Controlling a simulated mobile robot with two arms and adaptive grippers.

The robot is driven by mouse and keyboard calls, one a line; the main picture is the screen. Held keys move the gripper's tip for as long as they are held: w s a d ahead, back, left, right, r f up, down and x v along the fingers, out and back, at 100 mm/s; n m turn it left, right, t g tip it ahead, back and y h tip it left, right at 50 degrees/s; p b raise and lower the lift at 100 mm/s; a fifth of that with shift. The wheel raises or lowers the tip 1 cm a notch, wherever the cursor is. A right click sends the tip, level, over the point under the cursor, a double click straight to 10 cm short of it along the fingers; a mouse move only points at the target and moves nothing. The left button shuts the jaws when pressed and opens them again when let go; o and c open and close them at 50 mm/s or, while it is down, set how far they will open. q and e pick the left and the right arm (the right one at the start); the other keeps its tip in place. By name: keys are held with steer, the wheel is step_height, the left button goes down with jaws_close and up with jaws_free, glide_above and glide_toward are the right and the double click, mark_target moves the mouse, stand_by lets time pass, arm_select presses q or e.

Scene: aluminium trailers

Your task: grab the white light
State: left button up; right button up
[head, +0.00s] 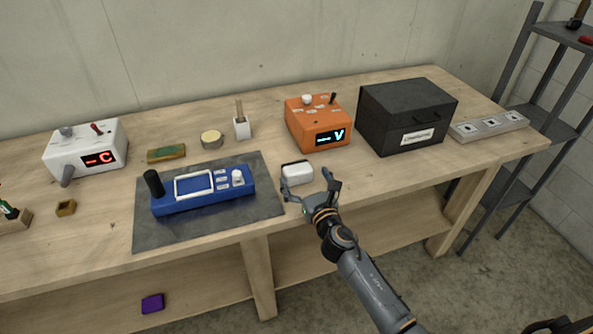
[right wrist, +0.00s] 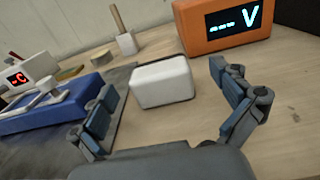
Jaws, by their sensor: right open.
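The white light (head: 297,173) is a small rounded white block on the wooden workbench, just right of the grey mat. In the right wrist view the white light (right wrist: 162,82) sits ahead of the fingers, near the middle. My right gripper (head: 309,187) is open at the bench's front edge, its fingers spread on the near side of the light. In the right wrist view one finger of the right gripper (right wrist: 168,105) is left of the light and the other right of it, with gaps on both sides. My left gripper is not clearly seen.
A blue device (head: 204,190) lies on the grey mat (head: 160,232) to the left. Behind the light stand an orange meter (head: 318,122) and a black box (head: 407,115). A white meter (head: 86,149) is at far left. A grey shelf rack (head: 540,110) stands at right.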

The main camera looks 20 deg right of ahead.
mark_target(298, 168)
steer(key=w, duration=0.4)
steer(key=shift+a+f, duration=0.1)
steer(key=shift+a, duration=0.2)
steer(key=shift+s, duration=0.1)
steer(key=c, duration=1.3)
